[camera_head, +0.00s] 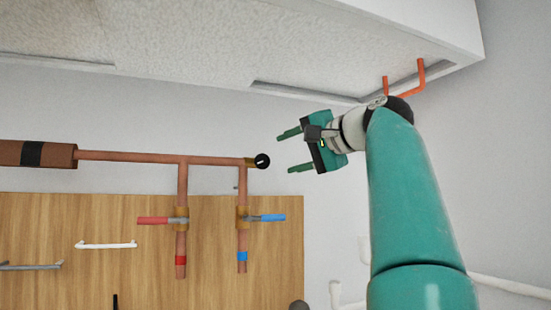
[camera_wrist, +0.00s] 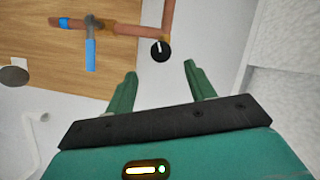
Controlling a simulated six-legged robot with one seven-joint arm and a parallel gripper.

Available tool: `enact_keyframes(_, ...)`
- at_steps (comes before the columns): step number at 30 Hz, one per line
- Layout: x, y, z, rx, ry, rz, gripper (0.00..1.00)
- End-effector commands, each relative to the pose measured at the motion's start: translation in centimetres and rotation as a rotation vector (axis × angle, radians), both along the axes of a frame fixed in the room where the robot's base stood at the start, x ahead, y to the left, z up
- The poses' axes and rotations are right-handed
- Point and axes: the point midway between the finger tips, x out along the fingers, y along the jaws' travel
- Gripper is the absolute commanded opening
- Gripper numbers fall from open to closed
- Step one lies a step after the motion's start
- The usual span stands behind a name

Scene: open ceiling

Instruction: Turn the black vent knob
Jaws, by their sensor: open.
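The black vent knob (camera_head: 262,161) is a small round knob with a white mark, at the right end of the horizontal copper pipe. In the wrist view the knob (camera_wrist: 160,50) sits ahead of my fingers, a little above the gap between their tips. My gripper (camera_head: 283,152) is teal, open and empty. It is to the right of the knob in the head view, with its fingers pointing left toward it and clear space between. In the wrist view both fingers of my gripper (camera_wrist: 161,75) show apart, and neither touches the knob.
Copper pipes (camera_head: 125,156) run along the wall, with a red-handled valve (camera_head: 155,221) and a blue-handled valve (camera_head: 270,218) below. A wooden panel (camera_head: 215,280) backs them. The ceiling (camera_head: 200,40) and an orange pipe (camera_head: 408,88) are above my arm. White pipes (camera_head: 510,287) run at lower right.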

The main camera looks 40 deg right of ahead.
Motion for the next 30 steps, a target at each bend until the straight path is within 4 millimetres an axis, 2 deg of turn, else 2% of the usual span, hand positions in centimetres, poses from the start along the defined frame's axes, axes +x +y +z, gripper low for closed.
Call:
enact_keyframes(1,-1.2,-0.3,0.2,-0.001,-0.001,-0.006,0.54)
enact_keyframes(4,-3.0,-0.4,0.4,0.0,0.0,-0.004,0.54)
enact_keyframes(10,-4.8,-0.6,0.6,0.0,0.002,-0.001,0.54)
enact_keyframes(23,-4.7,-0.2,0.9,0.035,-0.017,0.005,0.54)
enact_keyframes(26,-4.2,0.9,1.4,0.136,-0.064,0.016,0.54)
enact_keyframes(30,-3.4,2.5,1.9,0.4,-0.168,0.031,0.54)
